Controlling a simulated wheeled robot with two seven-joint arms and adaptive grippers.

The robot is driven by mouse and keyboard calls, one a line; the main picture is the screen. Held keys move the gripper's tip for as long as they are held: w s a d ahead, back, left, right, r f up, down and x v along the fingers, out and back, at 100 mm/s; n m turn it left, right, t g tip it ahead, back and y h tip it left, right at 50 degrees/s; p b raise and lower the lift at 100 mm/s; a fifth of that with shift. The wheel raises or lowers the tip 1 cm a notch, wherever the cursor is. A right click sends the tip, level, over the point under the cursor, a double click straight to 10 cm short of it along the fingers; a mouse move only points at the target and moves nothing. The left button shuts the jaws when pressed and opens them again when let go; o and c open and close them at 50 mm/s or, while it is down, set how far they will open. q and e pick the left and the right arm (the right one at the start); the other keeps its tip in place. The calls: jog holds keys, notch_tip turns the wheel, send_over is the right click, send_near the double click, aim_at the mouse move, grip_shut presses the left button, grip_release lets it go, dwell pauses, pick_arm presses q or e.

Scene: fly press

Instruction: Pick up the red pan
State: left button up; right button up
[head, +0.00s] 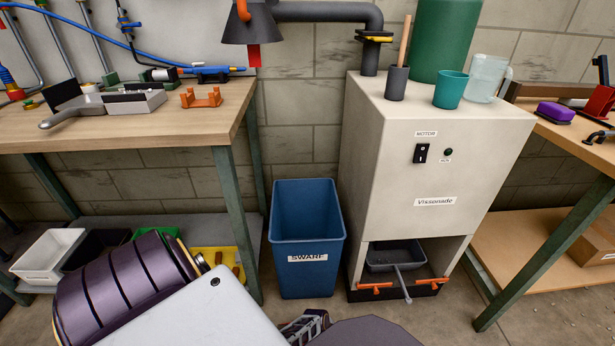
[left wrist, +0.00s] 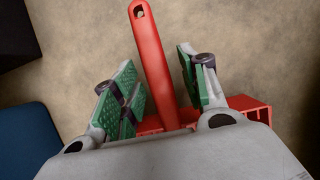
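The red pan shows in the left wrist view: its long handle (left wrist: 152,55) with a hole at the end runs up the middle, and part of its red body (left wrist: 250,105) shows behind my gripper. My left gripper (left wrist: 158,80) is open, with green-padded fingers on either side of the handle. A gap shows on both sides, and I cannot tell whether any pad touches. Most of the pan body is hidden by the gripper. I cannot make out the pan in the head view, where my left arm covers the lower middle. My right gripper is not in view.
A blue SWARF bin (head: 307,240) stands on the floor beside a grey cabinet (head: 431,170) with a dark drawer-like tray (head: 393,257) low inside. A workbench (head: 210,125) stands left, another (head: 575,145) right. Some floor is clear before the right bench.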

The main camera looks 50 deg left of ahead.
pick_arm(q)
grip_shut()
dwell(0.4)
jog(key=shift+r, duration=0.15)
jog(key=shift+r+p, duration=2.3)
jog(key=shift+r, duration=0.3)
notch_tip(320, 180, up, 3)
jog(key=shift+r+p, duration=0.2)
jog(key=shift+p, duration=1.05)
jog(key=shift+r+p, duration=0.4)
jog(key=shift+r, duration=0.15)
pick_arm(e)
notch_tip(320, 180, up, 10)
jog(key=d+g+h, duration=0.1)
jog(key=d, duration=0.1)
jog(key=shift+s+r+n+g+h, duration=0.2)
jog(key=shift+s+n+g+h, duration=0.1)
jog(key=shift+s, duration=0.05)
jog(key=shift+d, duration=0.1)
